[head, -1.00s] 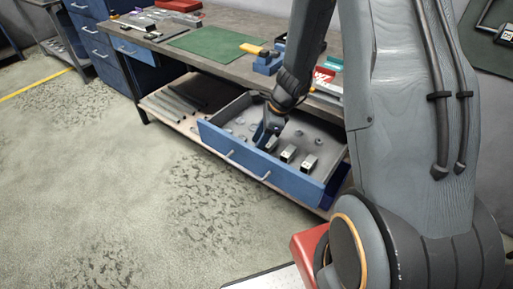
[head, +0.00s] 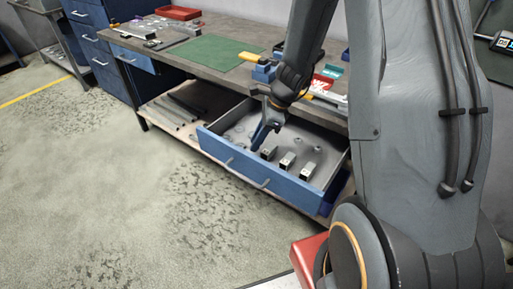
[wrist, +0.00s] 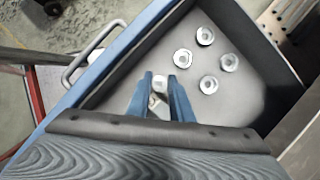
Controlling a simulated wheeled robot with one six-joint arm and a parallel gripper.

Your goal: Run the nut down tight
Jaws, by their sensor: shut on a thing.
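My gripper (head: 262,136) reaches down over the open blue drawer (head: 229,159) below the workbench. In the wrist view, its blue fingers (wrist: 160,92) are closed around a small pale metal piece (wrist: 160,86), which looks like a nut; the fingers hide most of it. Several loose round silvery nuts (wrist: 205,36) lie on the grey drawer floor beyond the fingertips. I cannot make out a bolt or stud for the nut in these views.
Upright blocks with pale tops (head: 287,161) stand in the drawer, right of my gripper. The workbench (head: 215,77) carries a green mat (head: 222,54), a blue vise-like fixture (head: 264,71) and a red tray (head: 178,13). Floor in front is clear.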

